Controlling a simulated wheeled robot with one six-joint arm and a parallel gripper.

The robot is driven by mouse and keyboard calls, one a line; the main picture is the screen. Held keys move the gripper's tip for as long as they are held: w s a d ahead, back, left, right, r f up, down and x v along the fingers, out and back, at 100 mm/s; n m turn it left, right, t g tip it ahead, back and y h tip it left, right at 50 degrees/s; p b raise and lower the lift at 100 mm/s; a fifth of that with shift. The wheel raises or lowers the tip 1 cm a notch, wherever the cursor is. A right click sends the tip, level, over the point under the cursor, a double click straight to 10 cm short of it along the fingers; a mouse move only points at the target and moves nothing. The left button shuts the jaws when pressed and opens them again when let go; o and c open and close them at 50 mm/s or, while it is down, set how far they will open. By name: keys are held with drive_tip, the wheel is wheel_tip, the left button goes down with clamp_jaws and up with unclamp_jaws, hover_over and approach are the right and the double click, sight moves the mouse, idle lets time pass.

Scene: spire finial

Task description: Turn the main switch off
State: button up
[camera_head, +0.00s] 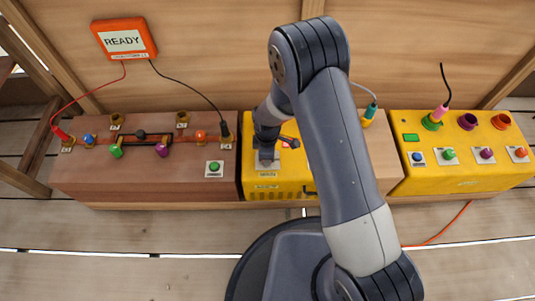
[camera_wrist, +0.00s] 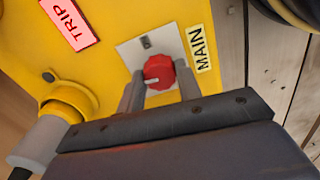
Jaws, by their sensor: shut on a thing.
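The main switch is a red rotary knob (camera_wrist: 158,72) on a pale square plate (camera_wrist: 141,48), beside a label reading MAIN (camera_wrist: 199,50) on a yellow box. In the wrist view my gripper (camera_wrist: 159,86) has its two fingers on either side of the knob, shut on it. A white mark shows on the knob's face. In the head view my gripper (camera_head: 267,157) is at the front left of the middle yellow box (camera_head: 290,188), and my arm hides much of that box. The knob cannot be made out there.
A TRIP label (camera_wrist: 70,22) and a yellow socket with a grey plug (camera_wrist: 38,140) are near the knob. A brown box (camera_head: 75,185) with terminals stands left, a yellow button box (camera_head: 425,178) right. An orange READY sign (camera_head: 124,40) hangs behind. Cables run to several terminals.

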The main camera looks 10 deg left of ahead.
drive_tip(key=shift+n, duration=0.5)
drive_tip(key=o, duration=1)
wheel_tip(320, 180, up, 11)
drive_tip(key=p, duration=0.3)
drive_tip(key=shift+f+p, duration=0.1)
drive_tip(key=shift+p, duration=0.3)
drive_tip(key=shift+f, duration=0.1)
wheel_tip(320, 180, down, 11)
drive_tip(key=b, duration=0.4)
drive_tip(key=shift+r, duration=0.2)
